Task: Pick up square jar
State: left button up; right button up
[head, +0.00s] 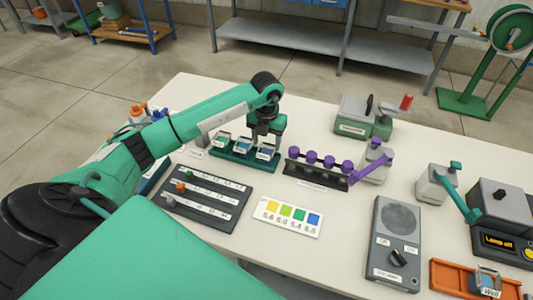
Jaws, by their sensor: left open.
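A green rack (231,160) near the back left of the table holds a row of small square-looking containers with pale labels: a left one (221,143), a middle one (243,147) and a right one (265,153). My left gripper (265,139) points down over the right end of this rack, open, close to the right container. It partly hides the rack's back, and I cannot tell whether the fingers touch anything. Another clear container (488,279), labelled "Well", sits in an orange tray (449,278) at the front right. My right gripper is not in view.
Right of the rack stands a dark holder with purple knobs (318,175). In front lie a dark slider panel (207,203) and a colour card (287,215). A grey control box (397,245) and a grey-green device (356,118) stand to the right. Bare tabletop lies between them.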

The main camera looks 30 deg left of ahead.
aim_at(266, 155)
pick_arm(q)
jog(key=shift+f, duration=0.65)
notch_tip(266, 155, down, 4)
jog(key=shift+s+f+p, duration=0.15)
jog(key=shift+p, duration=0.7)
jog(key=shift+f, duration=0.5)
jog(key=c, duration=0.8)
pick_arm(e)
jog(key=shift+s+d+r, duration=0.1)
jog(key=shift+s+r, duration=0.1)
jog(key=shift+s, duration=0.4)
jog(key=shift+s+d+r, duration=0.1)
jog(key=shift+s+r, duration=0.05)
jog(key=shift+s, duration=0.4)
pick_arm(q)
jog(key=shift+r, duration=0.15)
